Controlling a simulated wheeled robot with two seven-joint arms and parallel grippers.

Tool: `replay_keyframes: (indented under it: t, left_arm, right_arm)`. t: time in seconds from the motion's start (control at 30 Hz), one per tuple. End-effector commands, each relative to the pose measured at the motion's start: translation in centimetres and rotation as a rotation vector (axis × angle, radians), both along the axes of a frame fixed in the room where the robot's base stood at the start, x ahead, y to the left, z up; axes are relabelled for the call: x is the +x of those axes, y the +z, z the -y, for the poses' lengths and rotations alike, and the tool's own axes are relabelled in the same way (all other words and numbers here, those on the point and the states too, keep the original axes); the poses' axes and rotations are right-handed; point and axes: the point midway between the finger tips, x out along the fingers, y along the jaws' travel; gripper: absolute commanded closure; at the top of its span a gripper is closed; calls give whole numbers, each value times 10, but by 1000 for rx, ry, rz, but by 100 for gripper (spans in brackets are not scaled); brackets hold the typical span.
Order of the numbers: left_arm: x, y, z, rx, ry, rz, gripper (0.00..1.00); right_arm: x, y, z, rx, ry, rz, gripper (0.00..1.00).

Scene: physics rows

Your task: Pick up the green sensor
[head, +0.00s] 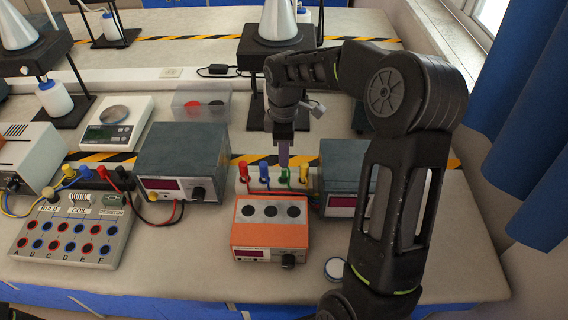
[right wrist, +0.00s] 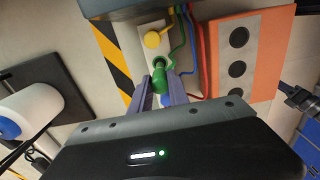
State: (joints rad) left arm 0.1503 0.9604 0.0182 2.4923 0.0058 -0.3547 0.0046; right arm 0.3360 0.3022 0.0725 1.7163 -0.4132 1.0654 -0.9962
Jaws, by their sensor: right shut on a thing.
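The green sensor (head: 284,177) stands in a white holder strip (head: 254,186) behind the orange meter box, between a blue sensor (head: 264,172) and a yellow one (head: 303,171). My right gripper (head: 283,158) points down over it. In the right wrist view, the green sensor (right wrist: 159,78) is between the two purple-grey fingers of my right gripper (right wrist: 160,90), which are shut on it. Its foot is still at the strip; I cannot tell whether it is lifted at all. My left gripper is not in view.
A red sensor (head: 243,170) stands at the strip's left end. The orange meter box (head: 270,230) is in front, with grey-topped boxes left (head: 182,155) and right (head: 341,160). Coloured wires run close beside the sensors.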

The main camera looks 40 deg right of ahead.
Motion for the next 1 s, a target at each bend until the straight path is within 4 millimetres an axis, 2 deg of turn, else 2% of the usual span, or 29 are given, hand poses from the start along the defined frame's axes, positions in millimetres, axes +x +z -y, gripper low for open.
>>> replay_keyframes:
  t: [0.2, 0.33, 1.0]
  left_arm:
    - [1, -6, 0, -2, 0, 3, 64]
    - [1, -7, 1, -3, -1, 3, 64]
    - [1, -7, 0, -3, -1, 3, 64]
  right_arm:
    - [1, 40, 0, 0, 1, 4, 100]
    - [1, 53, 0, 0, 1, 3, 100]
    - [0, 56, 0, 1, 1, 1, 100]
